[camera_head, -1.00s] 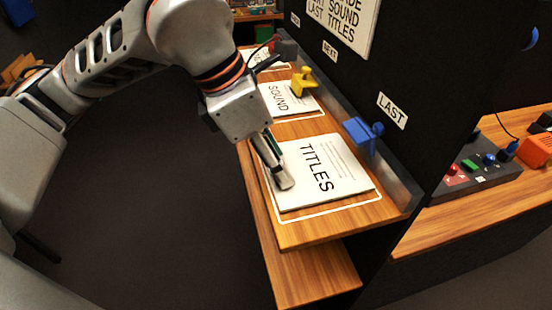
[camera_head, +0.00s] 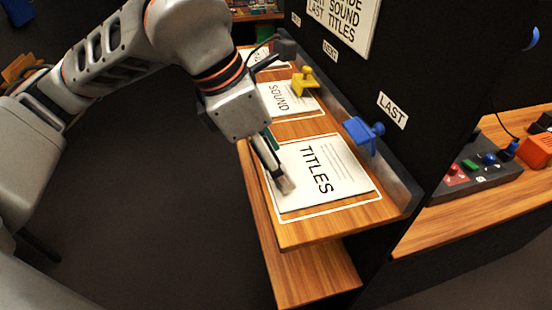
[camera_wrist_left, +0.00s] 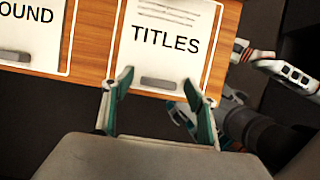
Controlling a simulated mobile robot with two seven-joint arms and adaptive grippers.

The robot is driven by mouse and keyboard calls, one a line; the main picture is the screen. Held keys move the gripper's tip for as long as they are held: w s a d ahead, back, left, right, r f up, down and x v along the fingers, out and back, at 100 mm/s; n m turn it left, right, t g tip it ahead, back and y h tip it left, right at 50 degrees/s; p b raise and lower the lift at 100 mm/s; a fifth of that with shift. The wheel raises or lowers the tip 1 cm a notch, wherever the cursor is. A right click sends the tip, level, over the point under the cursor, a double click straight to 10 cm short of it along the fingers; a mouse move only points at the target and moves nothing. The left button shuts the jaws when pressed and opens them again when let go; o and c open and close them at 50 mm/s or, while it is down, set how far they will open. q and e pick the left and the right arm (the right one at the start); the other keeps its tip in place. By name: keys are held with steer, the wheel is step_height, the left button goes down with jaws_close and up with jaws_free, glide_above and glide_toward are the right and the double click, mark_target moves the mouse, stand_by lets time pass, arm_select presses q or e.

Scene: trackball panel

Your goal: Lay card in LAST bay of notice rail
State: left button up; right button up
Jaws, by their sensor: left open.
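The white card marked TITLES (camera_head: 330,180) lies flat on the wooden shelf, in the white-outlined bay below the LAST label (camera_head: 393,110). It also shows in the left wrist view (camera_wrist_left: 165,62). My left gripper (camera_head: 284,183) is at the card's near left edge, its fingertips overlapping that edge in the head view. In the left wrist view the fingers (camera_wrist_left: 158,80) are apart, with the card's lower edge beyond and between them. I cannot tell whether a fingertip touches the card. A blue clip (camera_head: 362,135) stands on the notice rail behind the card.
The SOUND card (camera_head: 285,98) lies in the neighbouring bay, with a yellow clip (camera_head: 303,82) behind it. The black panel (camera_head: 440,80) rises behind the rail. A control box (camera_head: 475,165) sits on the right-hand table. Open floor (camera_head: 180,210) lies left of the shelf.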

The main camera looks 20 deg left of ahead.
arm_select(q)
steer(key=p+v, duration=0.1)
steer(key=v, duration=1)
steer(key=shift+a+r, duration=0.15)
steer(key=shift+r, duration=0.1)
steer(key=shift+s, duration=0.15)
